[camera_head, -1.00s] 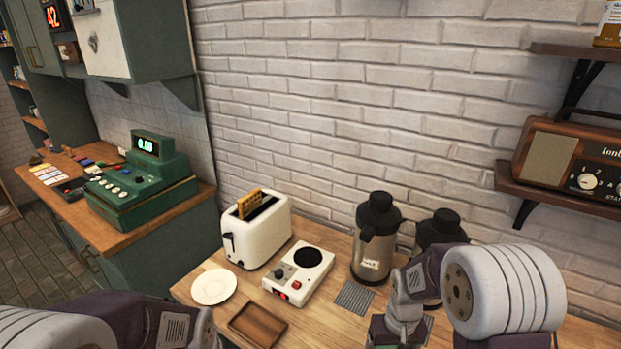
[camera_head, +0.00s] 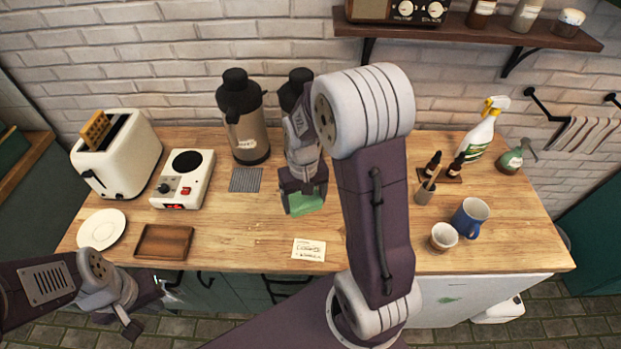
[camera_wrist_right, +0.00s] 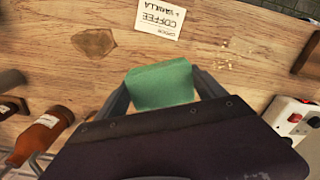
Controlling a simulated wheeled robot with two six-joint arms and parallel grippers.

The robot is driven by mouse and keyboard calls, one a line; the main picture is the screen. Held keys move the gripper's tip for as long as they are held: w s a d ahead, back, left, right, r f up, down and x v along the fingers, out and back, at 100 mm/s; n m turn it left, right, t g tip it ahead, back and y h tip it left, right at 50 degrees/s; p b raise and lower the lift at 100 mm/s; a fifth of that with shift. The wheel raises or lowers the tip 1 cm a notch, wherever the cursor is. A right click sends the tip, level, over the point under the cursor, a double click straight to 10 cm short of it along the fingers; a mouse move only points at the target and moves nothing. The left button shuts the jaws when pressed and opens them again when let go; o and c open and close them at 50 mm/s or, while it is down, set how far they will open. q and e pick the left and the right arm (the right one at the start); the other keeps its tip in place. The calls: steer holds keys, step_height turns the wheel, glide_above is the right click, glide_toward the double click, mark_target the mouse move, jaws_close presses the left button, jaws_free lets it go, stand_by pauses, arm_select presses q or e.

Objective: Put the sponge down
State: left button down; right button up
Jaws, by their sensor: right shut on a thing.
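The green sponge (camera_head: 307,204) is between the fingers of my right gripper (camera_head: 304,197), over the middle of the wooden counter (camera_head: 225,235). The right wrist view shows the sponge (camera_wrist_right: 160,86) with a finger against each side. I cannot tell whether its underside touches the counter. My left gripper (camera_head: 143,311) is at the lower left, in front of the counter edge, with its fingers apart and nothing between them.
A paper card (camera_head: 309,250) lies in front of the sponge. Crumbs (camera_wrist_right: 232,55) and a brown patch (camera_wrist_right: 94,41) show on the wood. Left are a wooden tray (camera_head: 140,255), plate (camera_head: 101,229) and hot plate (camera_head: 183,180). A blue mug (camera_head: 468,219) is right.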

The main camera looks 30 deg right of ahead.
steer(key=s+d+r+m, duration=0.2)
steer(key=d+m, duration=0.3)
steer(key=d, duration=0.8)
steer(key=w+a+f, duration=0.1)
steer(key=w+f, duration=0.1)
steer(key=w, duration=0.1)
steer(key=w+a+f+p, duration=0.1)
steer(key=w+a+f, duration=0.1)
steer(key=w, duration=0.2)
steer(key=w+a+f, duration=0.2)
steer(key=w+f, duration=0.1)
steer(key=shift+w, duration=0.25)
step_height(320, 180, down, 4)
steer(key=shift+s+a+r+p, duration=0.1)
steer(key=shift+p, duration=0.6)
steer(key=shift+f, duration=0.25)
steer(key=shift+n, duration=0.3)
steer(key=o, duration=1)
steer(key=shift+f, duration=0.1)
steer(key=o, duration=0.4)
